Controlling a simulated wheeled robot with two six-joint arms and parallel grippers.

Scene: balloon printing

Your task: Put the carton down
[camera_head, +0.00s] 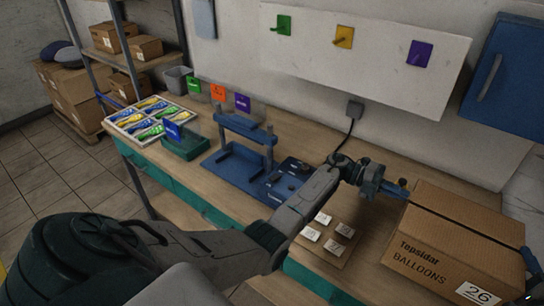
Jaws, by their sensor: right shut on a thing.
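The carton (450,241) is a brown cardboard box printed "Topsidor BALLOONS", with a dark strap across its top and a white label reading 26. It is at the right end of the workbench (215,205); I cannot tell whether its underside touches the top. My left gripper (396,189) reaches across from the left and is at the carton's far left top corner; its finger gap is too small to judge. My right gripper (531,262) is at the carton's right side, mostly cut off by the picture edge, and is shut on the carton.
Small white numbered blocks (323,218) sit on a board just left of the carton. A blue press (245,150), a teal box (185,146) and a tray of colored packets (122,119) stand further left. A blue wall cabinet (510,75) hangs at the upper right.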

